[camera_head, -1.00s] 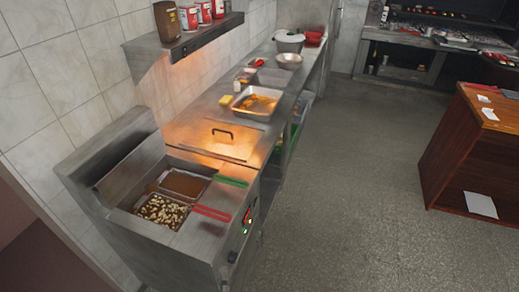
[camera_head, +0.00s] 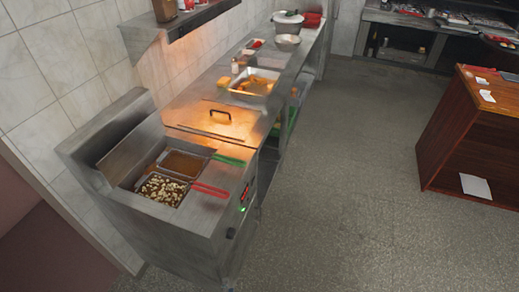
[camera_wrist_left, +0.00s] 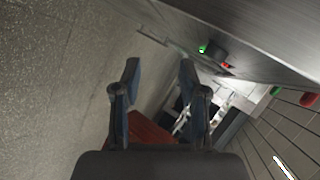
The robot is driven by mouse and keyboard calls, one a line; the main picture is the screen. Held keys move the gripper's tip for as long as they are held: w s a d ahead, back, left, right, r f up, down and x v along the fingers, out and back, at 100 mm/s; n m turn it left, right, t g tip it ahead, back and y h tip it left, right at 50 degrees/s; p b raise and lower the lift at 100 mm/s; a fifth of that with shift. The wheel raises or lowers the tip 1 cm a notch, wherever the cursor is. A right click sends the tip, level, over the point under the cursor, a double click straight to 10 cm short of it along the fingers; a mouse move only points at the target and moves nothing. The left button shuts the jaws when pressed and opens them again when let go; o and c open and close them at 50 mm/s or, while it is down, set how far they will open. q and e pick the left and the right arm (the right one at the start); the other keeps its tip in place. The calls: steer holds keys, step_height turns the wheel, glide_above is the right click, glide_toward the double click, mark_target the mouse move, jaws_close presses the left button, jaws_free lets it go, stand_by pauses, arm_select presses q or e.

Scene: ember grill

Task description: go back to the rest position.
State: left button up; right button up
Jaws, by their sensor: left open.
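My left gripper (camera_wrist_left: 159,80) shows in the left wrist view, its two dark fingers apart with nothing between them. It is beside the metal front of the fryer, where a green light (camera_wrist_left: 202,49) shows close by. No gripper is visible in the head view, and my right gripper is in neither view. In the head view the fryer (camera_head: 200,215) stands at the lower left. It holds a basket of pale pieces (camera_head: 165,190) with a red handle (camera_head: 210,190) and a second basket (camera_head: 183,164) beside a green handle (camera_head: 229,161).
A steel counter runs back from the fryer, with a food tray (camera_head: 255,83), a bowl (camera_head: 288,42) and a pot (camera_head: 288,22). A shelf (camera_head: 180,28) hangs on the tiled wall. A wooden counter (camera_head: 470,140) stands at right. The grey floor (camera_head: 340,190) between is clear.

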arm_select(q)
steer(key=s+a+f+n+g, duration=0.3)
steer(key=s+f+n, duration=0.1)
steer(key=s+f, duration=0.3)
steer(key=s+a+f+n+g+h, duration=0.1)
steer(key=s+a+f+n+g, duration=0.2)
steer(key=s+f, duration=0.4)
steer(key=s+a+f+n+g, duration=0.4)
steer(key=s+f, duration=0.4)
steer(key=f, duration=0.7)
steer(key=shift+a+n+h, duration=0.3)
steer(key=shift+a+n, duration=0.1)
steer(key=shift+a, duration=0.05)
steer(key=shift+s+f, duration=0.1)
